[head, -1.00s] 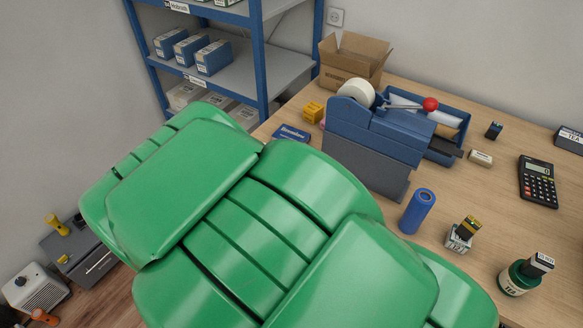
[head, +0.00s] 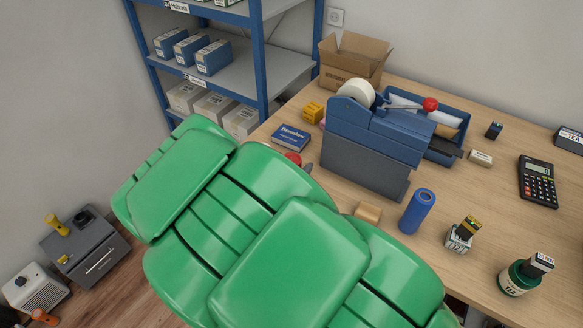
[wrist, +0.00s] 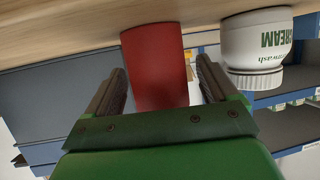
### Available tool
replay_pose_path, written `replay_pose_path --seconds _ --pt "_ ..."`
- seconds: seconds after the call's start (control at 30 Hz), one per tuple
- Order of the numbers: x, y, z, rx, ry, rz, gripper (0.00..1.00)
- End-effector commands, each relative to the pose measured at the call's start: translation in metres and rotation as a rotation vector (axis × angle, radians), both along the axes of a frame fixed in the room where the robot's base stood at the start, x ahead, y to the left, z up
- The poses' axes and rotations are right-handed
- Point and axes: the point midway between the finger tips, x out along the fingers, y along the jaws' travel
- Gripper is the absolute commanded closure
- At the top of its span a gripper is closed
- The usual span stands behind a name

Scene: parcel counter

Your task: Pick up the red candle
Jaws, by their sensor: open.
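The red candle (wrist: 155,70) stands between the two fingers of my gripper (wrist: 160,66) in the wrist view, which shows the table upside down along the top. The fingers are open, one on each side of the candle, with a visible gap at each side. In the head view only a small red top of what looks like the candle (head: 293,158) shows above my green arm. The arm hides the rest of it and nearly all of my gripper there.
A white jar (wrist: 255,45) stands close beside the candle in the wrist view. The blue tape dispenser (head: 375,145), a blue box (head: 291,138), a wooden block (head: 368,212) and a blue cylinder (head: 417,212) are on the table (head: 470,190) around my arm.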

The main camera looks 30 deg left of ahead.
Motion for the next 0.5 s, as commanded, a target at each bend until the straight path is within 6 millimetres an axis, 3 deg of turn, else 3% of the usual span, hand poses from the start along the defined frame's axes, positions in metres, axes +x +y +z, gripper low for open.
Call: replay_pose_path --seconds 0.2,0.5 --pt "0.0132 0.0013 -0.0062 -0.001 -0.001 -0.001 0.14" --pt "0.0142 0.002 -0.0063 -0.001 -0.001 0.0 0.15"
